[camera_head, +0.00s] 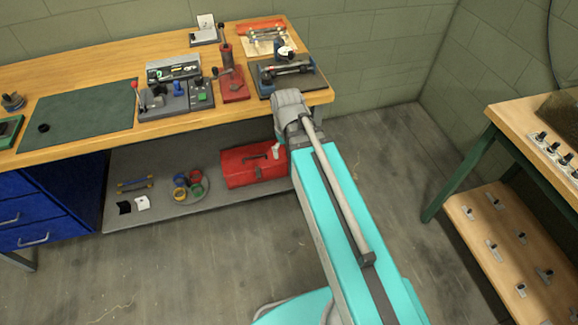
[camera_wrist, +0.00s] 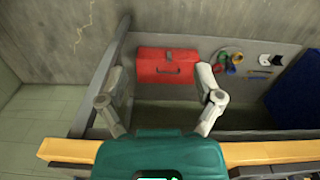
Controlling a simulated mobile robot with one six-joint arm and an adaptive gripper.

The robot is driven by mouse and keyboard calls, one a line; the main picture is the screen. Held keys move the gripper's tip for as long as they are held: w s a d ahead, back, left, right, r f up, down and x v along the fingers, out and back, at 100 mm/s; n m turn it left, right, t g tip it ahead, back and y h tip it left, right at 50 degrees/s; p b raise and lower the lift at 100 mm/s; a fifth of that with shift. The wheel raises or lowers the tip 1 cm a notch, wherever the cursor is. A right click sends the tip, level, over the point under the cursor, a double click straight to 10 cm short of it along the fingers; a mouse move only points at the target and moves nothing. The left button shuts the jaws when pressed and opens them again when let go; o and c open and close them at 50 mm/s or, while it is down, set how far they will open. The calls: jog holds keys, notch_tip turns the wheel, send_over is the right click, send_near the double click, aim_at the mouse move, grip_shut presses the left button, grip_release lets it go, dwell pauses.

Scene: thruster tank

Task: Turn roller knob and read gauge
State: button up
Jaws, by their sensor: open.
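A device with a dark cylindrical roller (camera_head: 291,69) sits on a dark base plate (camera_head: 318,87) at the right end of the wooden bench. A small round white-faced gauge (camera_head: 285,52) stands just behind the roller; its reading is too small to make out. I cannot clearly pick out the roller's knob. My gripper (camera_wrist: 160,68) is open and empty in the wrist view, its two grey fingers spread wide. It faces down past the bench edge towards the lower shelf, with the roller device out of that view.
The bench top (camera_head: 85,80) also holds a red press (camera_head: 231,78), a control box with a green button (camera_head: 201,94) and a green mat (camera_head: 80,115). A red toolbox (camera_head: 250,165) sits on the lower shelf. Another bench (camera_head: 520,118) stands at right, with open floor between.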

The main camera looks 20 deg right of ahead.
jog(key=shift+s+f+m+b, duration=0.5)
jog(key=shift+s+f+b, duration=0.35)
jog(key=shift+s+f, duration=0.35)
jog(key=shift+s+r, duration=0.1)
notch_tip(320, 180, up, 9)
jog(key=p, duration=0.9)
jog(key=shift+s+r, duration=0.15)
dwell(1.2)
